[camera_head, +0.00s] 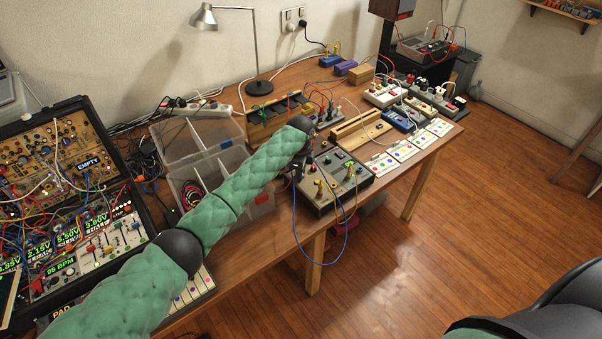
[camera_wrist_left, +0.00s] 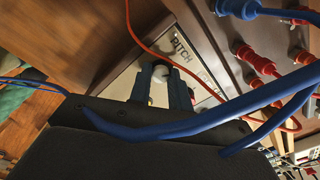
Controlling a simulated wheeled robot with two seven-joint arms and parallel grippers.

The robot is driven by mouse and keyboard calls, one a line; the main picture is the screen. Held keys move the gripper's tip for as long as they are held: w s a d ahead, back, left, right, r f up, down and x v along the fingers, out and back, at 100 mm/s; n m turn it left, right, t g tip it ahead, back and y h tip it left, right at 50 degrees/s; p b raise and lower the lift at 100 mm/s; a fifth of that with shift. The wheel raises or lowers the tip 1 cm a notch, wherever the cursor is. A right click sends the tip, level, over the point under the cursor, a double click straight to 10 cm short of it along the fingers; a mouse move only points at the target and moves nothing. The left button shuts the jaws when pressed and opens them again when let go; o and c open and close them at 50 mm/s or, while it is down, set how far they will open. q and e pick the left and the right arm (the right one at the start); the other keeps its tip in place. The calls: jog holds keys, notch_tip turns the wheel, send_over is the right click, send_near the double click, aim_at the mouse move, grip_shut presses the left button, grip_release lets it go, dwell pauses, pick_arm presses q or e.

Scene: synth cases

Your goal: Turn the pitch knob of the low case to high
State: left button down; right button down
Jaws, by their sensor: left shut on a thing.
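The low case (camera_head: 325,203) is a dark box with a grey panel of knobs and jacks, near the table's front edge in the head view. In the left wrist view, a pale panel (camera_wrist_left: 130,80) carries the printed word PITCH. My left gripper (camera_wrist_left: 160,88) has its two dark fingers shut on a small whitish pitch knob (camera_wrist_left: 160,72) just beside that word. The fingers hide the knob's sides, and I cannot read its setting. In the head view my left gripper (camera_head: 300,168) is small and dark at the case's left edge. My right gripper is not in view.
Blue and yellow cables hang off the case's front. In the wrist view a blue cable (camera_wrist_left: 270,95) crosses close to the gripper, and red plugs (camera_wrist_left: 255,60) stand at the right. A clear divided box (camera_head: 205,140) lies behind my left arm; a wooden-sided unit (camera_head: 355,128) stands behind the case.

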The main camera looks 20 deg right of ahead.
pick_arm(q)
jog(key=shift+w+m+b, duration=0.1)
jog(key=shift+m+b, duration=0.2)
jog(key=shift+m, duration=0.7)
jog(key=m+b, duration=0.4)
jog(key=m, duration=0.4)
jog(key=m+b, duration=0.3)
jog(key=m, duration=0.1)
jog(key=shift+w+a+m, duration=0.1)
jog(key=shift+m, duration=0.2)
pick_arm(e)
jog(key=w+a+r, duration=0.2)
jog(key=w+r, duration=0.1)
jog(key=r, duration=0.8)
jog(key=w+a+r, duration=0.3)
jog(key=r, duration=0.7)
pick_arm(q)
jog(key=m+b, duration=0.3)
jog(key=m, duration=0.3)
jog(key=shift+r+g+b, duration=0.15)
jog(key=shift+g+b, duration=0.15)
jog(key=shift+b, duration=0.1)
jog(key=shift+m, duration=0.4)
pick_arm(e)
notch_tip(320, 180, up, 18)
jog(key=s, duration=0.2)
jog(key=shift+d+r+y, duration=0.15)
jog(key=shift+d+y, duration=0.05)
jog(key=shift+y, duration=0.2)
